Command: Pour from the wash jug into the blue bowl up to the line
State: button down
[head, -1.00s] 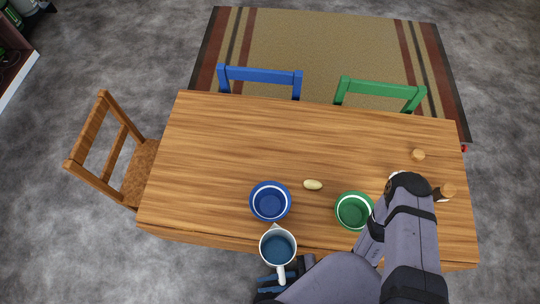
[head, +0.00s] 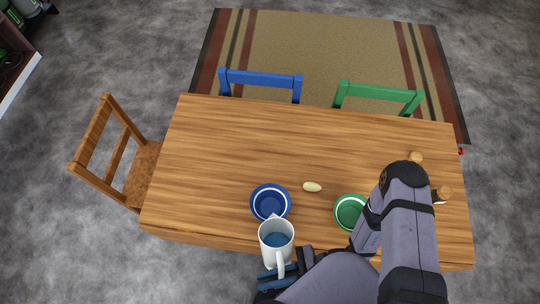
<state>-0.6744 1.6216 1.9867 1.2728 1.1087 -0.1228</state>
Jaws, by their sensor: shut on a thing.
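The white wash jug (head: 272,256) is at the table's near edge, with blue liquid inside. It tilts toward the blue bowl (head: 255,203), and its spout overlaps the bowl's near rim in the picture. I see no clear stream from the spout. The blue bowl stands upright on the table, with a white line round its inner wall. Its inside looks dark blue, and I cannot tell how much liquid it holds. My gripper (head: 280,272) is shut on the jug's handle, below the jug in the picture. The jug and arm partly hide the fingers.
A green bowl (head: 339,217) stands right of the blue bowl, partly behind my arm. A pale oval object (head: 312,187) lies between them. Small wooden pieces (head: 445,192) are at the right. The wooden table (head: 230,140) is clear at the back left. Chairs stand around it.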

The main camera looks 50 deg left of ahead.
aim_at(278, 254)
jog(key=shift+w+a+r+m+g+h+p, duration=0.15)
jog(key=shift+w+a+r+m+g+h, duration=0.15)
jog(key=shift+a+r+m, duration=0.45)
jog(key=shift+w+a+r+m+g+h+p, duration=0.2)
jog(key=shift+w+a+r+m+h, duration=0.25)
jog(key=shift+r+m, duration=0.5)
jog(key=shift+w+a+r+m+g, duration=0.25)
jog(key=shift+a+r+m+g, duration=0.2)
jog(key=shift+m, duration=0.45)
jog(key=shift+w+a+r+m+g+h+p, duration=0.1)
jog(key=shift+w+a+r+m+p, duration=0.05)
jog(key=shift+a+r+m, duration=0.25)
jog(key=shift+w+a+r+m+g+h+p, duration=0.15)
jog(key=shift+r+m, duration=0.1)
jog(key=shift+r, duration=0.3)
jog(key=shift+w+a+r+m+g+p, duration=0.1)
jog(key=shift+a+r+m, duration=0.25)
jog(key=shift+r, duration=0.1)
dwell(2.7)
jog(key=shift+s+d+f+n+t+y+b, duration=0.15)
jog(key=shift+s+d+f+n+t, duration=0.2)
jog(key=shift+f+n, duration=0.3)
jog(key=shift+s+d+f+n+t+y+b, duration=0.1)
jog(key=shift+d+f+n+t+b, duration=0.1)
jog(key=shift+d+f+n, duration=0.35)
jog(key=shift+s+d+f+n+t+y+b, duration=0.15)
jog(key=shift+s+d+f+n+t, duration=0.15)
jog(key=shift+f+n, duration=0.4)
jog(key=shift+d+f, duration=0.1)
jog(key=shift+d, duration=0.05)
